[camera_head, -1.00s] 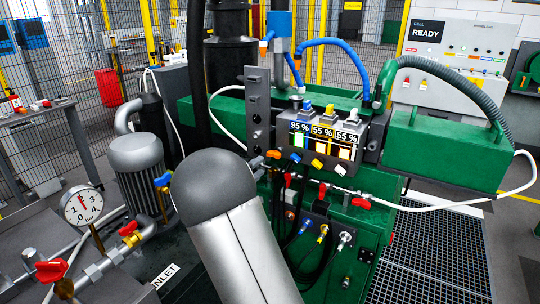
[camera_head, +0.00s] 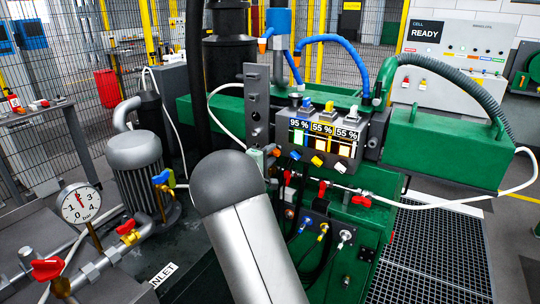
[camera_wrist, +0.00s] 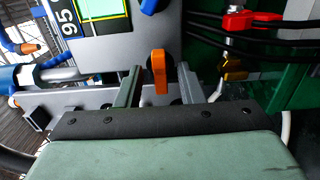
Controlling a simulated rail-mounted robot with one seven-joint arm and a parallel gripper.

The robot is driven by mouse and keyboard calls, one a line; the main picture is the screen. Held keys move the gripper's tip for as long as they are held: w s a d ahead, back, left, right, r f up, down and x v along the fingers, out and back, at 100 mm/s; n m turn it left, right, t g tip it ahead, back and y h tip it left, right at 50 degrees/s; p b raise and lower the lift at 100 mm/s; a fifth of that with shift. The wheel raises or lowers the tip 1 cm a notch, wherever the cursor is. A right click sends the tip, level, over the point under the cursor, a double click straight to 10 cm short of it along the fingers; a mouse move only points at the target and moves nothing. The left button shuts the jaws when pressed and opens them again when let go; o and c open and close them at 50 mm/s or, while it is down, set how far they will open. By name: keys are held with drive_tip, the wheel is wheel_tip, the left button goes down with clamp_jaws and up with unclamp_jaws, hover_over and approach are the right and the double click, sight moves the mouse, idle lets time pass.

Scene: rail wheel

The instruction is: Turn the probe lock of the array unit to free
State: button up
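An orange lever (camera_wrist: 159,62), which looks like the probe lock, sticks out below the unit in the wrist view. My gripper (camera_wrist: 160,80) is open, with one finger on each side of this lever and a gap on both sides. In the head view a pale green part of my gripper (camera_head: 257,159) shows at the unit's left side; the fingers are hard to make out there.
In the wrist view a red valve handle (camera_wrist: 252,20) is at upper right. A motor (camera_head: 137,156) and a gauge (camera_head: 79,203) stand at left.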

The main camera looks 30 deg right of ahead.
clamp_jaws()
drive_tip(key=shift+f+b, duration=0.15)
drive_tip(key=shift+b, duration=0.55)
drive_tip(key=m+b, duration=0.3)
drive_tip(key=b, duration=0.5)
drive_tip(key=shift+m, duration=0.3)
drive_tip(key=shift+m+b, duration=0.5)
drive_tip(key=shift+b, duration=0.85)
drive_tip(key=shift+b, duration=0.55)
drive_tip(key=m+b, duration=0.1)
drive_tip(key=b, duration=0.2)
drive_tip(key=shift+m, duration=0.3)
drive_tip(key=m+b, duration=0.2)
drive_tip(key=b, duration=0.4)
drive_tip(key=shift+m, duration=0.3)
